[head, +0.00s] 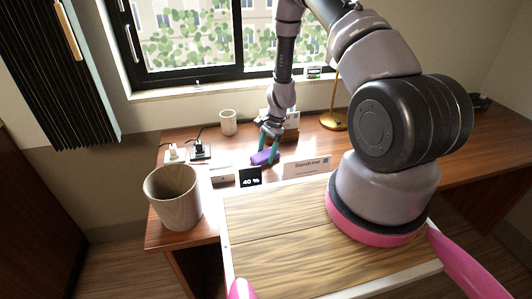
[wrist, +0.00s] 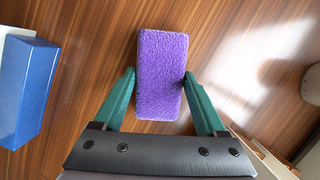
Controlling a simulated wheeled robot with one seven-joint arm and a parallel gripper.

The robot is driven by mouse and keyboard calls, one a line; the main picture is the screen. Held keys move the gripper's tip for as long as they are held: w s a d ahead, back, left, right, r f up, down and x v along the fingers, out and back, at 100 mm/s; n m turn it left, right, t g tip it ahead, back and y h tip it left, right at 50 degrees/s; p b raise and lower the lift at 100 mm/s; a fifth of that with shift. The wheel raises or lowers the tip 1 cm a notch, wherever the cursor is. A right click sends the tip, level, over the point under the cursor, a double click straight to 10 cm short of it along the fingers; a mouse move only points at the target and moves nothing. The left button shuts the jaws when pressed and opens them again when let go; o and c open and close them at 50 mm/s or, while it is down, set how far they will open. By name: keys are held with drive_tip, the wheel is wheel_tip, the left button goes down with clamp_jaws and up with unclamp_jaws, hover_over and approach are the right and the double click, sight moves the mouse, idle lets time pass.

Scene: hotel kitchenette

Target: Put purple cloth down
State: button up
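The purple cloth (wrist: 161,75) is a thick, fuzzy rectangular block. In the wrist view it sits between the two green fingers of my gripper (wrist: 159,74), with a fingertip close against each long side. My gripper looks shut on it. In the head view the cloth (head: 264,158) shows low at the wooden desk (head: 310,145), between the fingers of my gripper (head: 269,150). Whether its underside touches the desk I cannot tell.
A blue box (wrist: 24,90) stands left in the wrist view. In the head view, a small black "40 %" sign (head: 250,177) and a white name card (head: 306,166) stand in front. A wooden bin (head: 173,197), a cup (head: 228,122) and a lamp base (head: 334,121) are around.

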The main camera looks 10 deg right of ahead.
drive_tip(key=shift+o, duration=1.4)
drive_tip(key=shift+r, duration=0.1)
drive_tip(key=s+d+r+n+t, duration=0.2)
drive_tip(key=r, duration=1.8)
drive_tip(key=s+d+r+n+t, duration=0.1)
drive_tip(key=s+r+n+t, duration=0.15)
drive_tip(key=r, duration=1.85)
drive_tip(key=s+d+r+n+t, duration=0.1)
drive_tip(key=s+r+n+t, duration=0.1)
drive_tip(key=s+r, duration=0.4)
drive_tip(key=s+d+r+n+t+h, duration=0.1)
drive_tip(key=s+r+n+t, duration=0.1)
drive_tip(key=s+r, duration=0.5)
drive_tip(key=s, duration=0.5)
drive_tip(key=shift+d+n, duration=0.2)
drive_tip(key=shift+n, duration=0.15)
